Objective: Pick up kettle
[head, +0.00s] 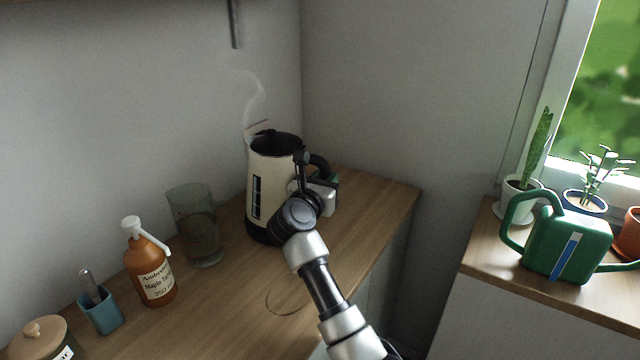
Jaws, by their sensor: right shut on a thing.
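A cream kettle (267,187) with a black base, black rim and black handle stands upright at the back of the wooden counter, near the corner. Its top looks open and dark, and pale steam rises above it. My right gripper (318,180) is at the kettle's right side, shut on its handle. The arm's wrist hides part of the kettle's lower right side and most of the fingers. I cannot tell for sure whether the base touches the counter. My left gripper is not in view.
Left of the kettle on the counter (235,300) are a glass (195,225), an amber syrup bottle (150,270), a blue cup (100,312) and a lidded jar (40,342). A green watering can (568,245) and potted plants (522,190) stand on the windowsill at right.

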